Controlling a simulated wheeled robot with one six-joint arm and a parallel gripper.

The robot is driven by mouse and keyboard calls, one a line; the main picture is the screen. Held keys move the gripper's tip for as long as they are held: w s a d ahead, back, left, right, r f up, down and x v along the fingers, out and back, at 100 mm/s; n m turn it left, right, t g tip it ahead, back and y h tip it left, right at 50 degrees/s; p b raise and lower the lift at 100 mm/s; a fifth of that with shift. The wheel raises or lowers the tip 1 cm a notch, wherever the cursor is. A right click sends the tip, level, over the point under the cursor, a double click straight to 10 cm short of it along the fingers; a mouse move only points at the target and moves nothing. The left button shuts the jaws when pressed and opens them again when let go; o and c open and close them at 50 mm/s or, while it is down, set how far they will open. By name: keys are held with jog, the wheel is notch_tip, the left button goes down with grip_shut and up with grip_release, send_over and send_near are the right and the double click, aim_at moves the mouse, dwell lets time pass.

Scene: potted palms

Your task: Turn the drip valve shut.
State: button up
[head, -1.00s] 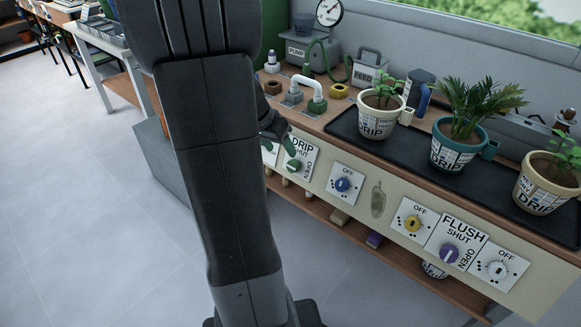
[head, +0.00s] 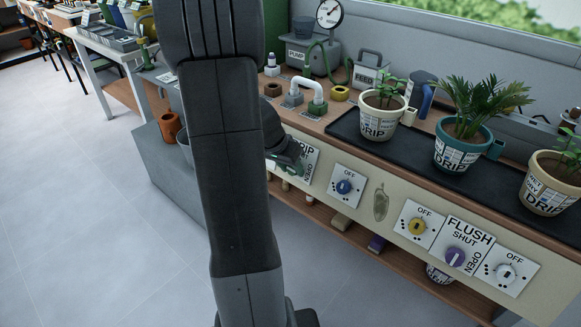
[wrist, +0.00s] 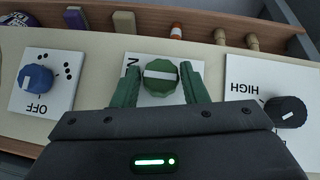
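The drip valve is a green knob with a white bar (wrist: 160,76) on a white plate (wrist: 150,57). In the wrist view its bar lies about level across the picture. My gripper (wrist: 161,72) has its green fingers on either side of the knob, open, with a thin gap seeming to show beside it. Whether either finger touches the knob I cannot tell. In the head view my gripper (head: 288,165) is at the drip plate (head: 309,163) and hides the knob and part of the lettering.
A blue knob (head: 344,187) marked OFF and a dark knob (wrist: 286,112) on a HIGH plate flank the drip valve. A low shelf (head: 325,226) runs under the panel; potted plants stand above.

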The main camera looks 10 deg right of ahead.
jog(key=c, duration=0.5)
jog(key=shift+w+a+f+n+g+h+b, duration=0.1)
jog(key=shift+n+g+h+b, duration=0.1)
jog(key=shift+n+g+h, duration=0.35)
jog(key=shift+w+a+n+g+h+b, duration=0.1)
jog(key=shift+n+g+h+b, duration=0.05)
jog(key=shift+n+g+h, duration=0.4)
jog(key=n+g+h, duration=0.1)
jog(key=n+h, duration=0.1)
jog(key=shift+a+f+h, duration=0.1)
jog(key=shift+h, duration=0.2)
jog(key=n+h, duration=0.1)
jog(key=n, duration=0.1)
jog(key=n+g+h, duration=0.1)
jog(key=h, duration=0.1)
jog(key=shift+a+f+n+g+h, duration=0.1)
jog(key=shift+f+n+g+h, duration=0.1)
jog(key=shift+n+g+h, duration=0.15)
jog(key=shift+f+n+h, duration=0.1)
jog(key=shift+n+h, duration=1.55)
jog(key=shift+n, duration=0.2)
jog(key=o, duration=1)
jog(key=shift+c, duration=0.2)
